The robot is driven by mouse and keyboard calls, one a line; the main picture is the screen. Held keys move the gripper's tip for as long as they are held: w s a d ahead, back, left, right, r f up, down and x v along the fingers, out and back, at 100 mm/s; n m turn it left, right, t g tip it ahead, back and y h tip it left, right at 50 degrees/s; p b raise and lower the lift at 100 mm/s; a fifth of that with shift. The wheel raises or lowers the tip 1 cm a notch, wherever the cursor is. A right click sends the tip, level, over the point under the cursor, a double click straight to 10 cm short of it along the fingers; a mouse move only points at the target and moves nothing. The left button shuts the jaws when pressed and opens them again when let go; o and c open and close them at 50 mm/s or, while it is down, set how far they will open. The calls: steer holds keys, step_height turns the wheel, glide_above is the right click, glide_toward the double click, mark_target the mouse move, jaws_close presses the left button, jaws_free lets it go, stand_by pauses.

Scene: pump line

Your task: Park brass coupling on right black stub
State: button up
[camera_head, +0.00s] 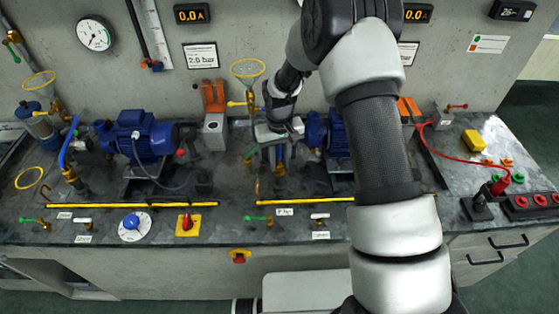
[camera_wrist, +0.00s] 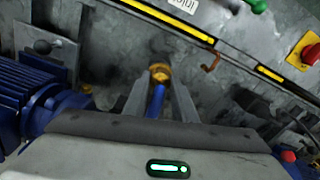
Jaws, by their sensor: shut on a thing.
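My gripper (camera_wrist: 160,84) points down over the dark bench, its two fingers closed on the brass coupling (camera_wrist: 160,72). The coupling is a small gold ring-shaped fitting at the fingertips, with a blue hose (camera_wrist: 158,98) running from it back between the fingers. In the head view the gripper (camera_head: 279,160) is left of the right blue pump, and the brass coupling (camera_head: 280,169) shows just under it. I cannot make out the right black stub in either view. My arm covers much of the right side in the head view.
A blue pump (camera_head: 328,132) stands close right of the gripper, and another pump (camera_head: 142,135) stands at left. A copper hook (camera_wrist: 210,63) sits near the gap in the yellow strip (camera_wrist: 170,20). A red knob on a yellow plate (camera_head: 188,225) is at the bench front.

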steer(key=shift+f, duration=0.25)
steer(key=o, duration=1.2)
steer(key=shift+c, duration=0.2)
steer(key=shift+r, duration=0.1)
steer(key=shift+r+p, duration=1.55)
steer(key=shift+r, duration=1.4)
step_height(320, 180, up, 17)
steer(key=shift+r+b, duration=0.2)
steer(key=shift+b, duration=0.15)
